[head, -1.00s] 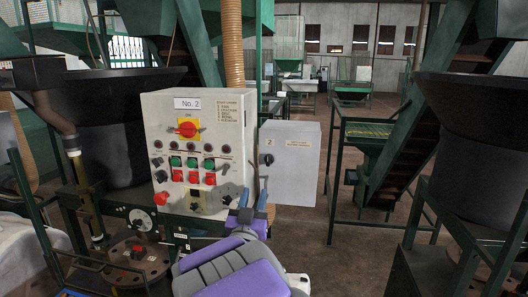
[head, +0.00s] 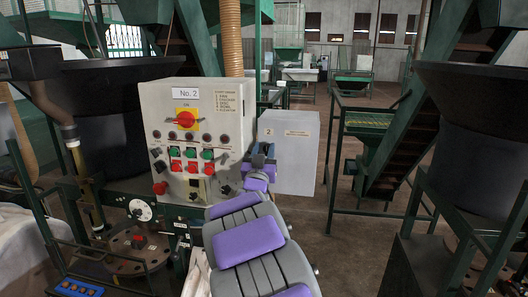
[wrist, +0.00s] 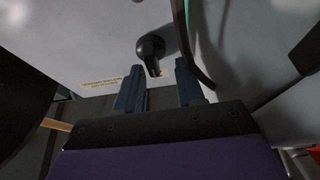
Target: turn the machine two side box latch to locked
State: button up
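The machine two side box (head: 300,160) is a pale grey box with a "2" label, on the right side of the No. 2 control panel (head: 203,108). Its latch, a black rotary handle (wrist: 150,47), shows in the wrist view on the box's pale face, its lever pointing toward me. My gripper (head: 262,158) is at the left part of the box front in the head view and hides the latch there. In the wrist view, my gripper (wrist: 158,72) is open, with its two blue fingers on either side of the handle's lever end. I cannot tell whether they touch it.
The control panel with its red rotary switch (head: 185,118) and several buttons is close on the left of my gripper. A dark cable (wrist: 187,50) runs beside the handle in the wrist view. Green stairs and a frame (head: 385,150) stand right, with open floor between.

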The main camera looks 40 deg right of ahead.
jog(key=shift+r, duration=0.25)
jog(key=shift+s+d+r, duration=0.15)
jog(key=shift+s+d, duration=0.1)
jog(key=shift+s, duration=0.05)
grip_shut()
